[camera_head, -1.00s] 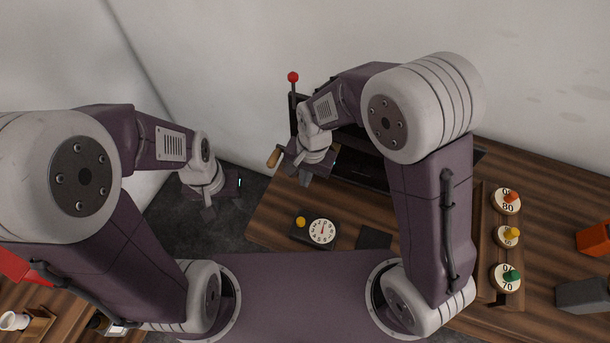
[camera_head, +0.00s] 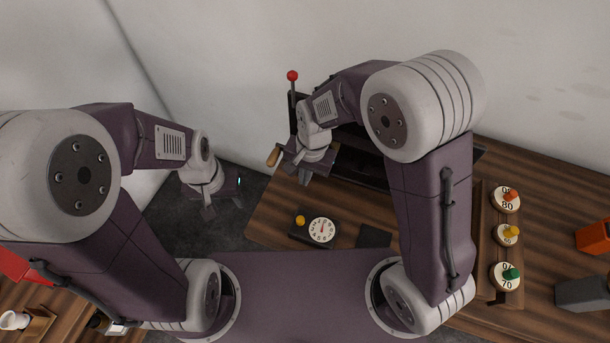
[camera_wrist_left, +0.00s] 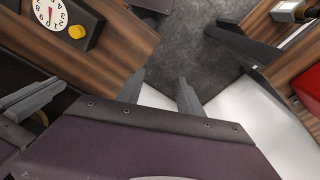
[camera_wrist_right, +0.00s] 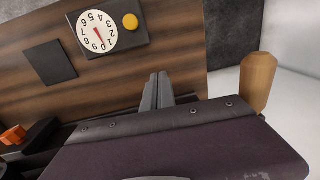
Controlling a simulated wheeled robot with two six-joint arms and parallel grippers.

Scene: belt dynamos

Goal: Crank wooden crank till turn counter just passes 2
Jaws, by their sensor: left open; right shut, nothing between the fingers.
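The wooden crank handle (camera_head: 273,157) sticks out at the left of the dark machine at the back. It shows upright at the right of the right wrist view (camera_wrist_right: 258,80). My right gripper (camera_head: 305,178) is beside the handle, to its right, shut and empty; its fingers (camera_wrist_right: 160,78) are together and apart from the handle. The white turn counter dial (camera_head: 322,230) with a red needle lies on the table; it also shows in the right wrist view (camera_wrist_right: 97,32). I cannot read its value surely. My left gripper (camera_head: 208,213) is open and empty over the dark floor.
A yellow knob (camera_head: 300,221) sits beside the dial on its dark box. A red-balled lever (camera_head: 292,76) rises at the back. Several round number dials with coloured knobs (camera_head: 505,236) stand at the right. A dark flat plate (camera_head: 374,237) lies right of the counter.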

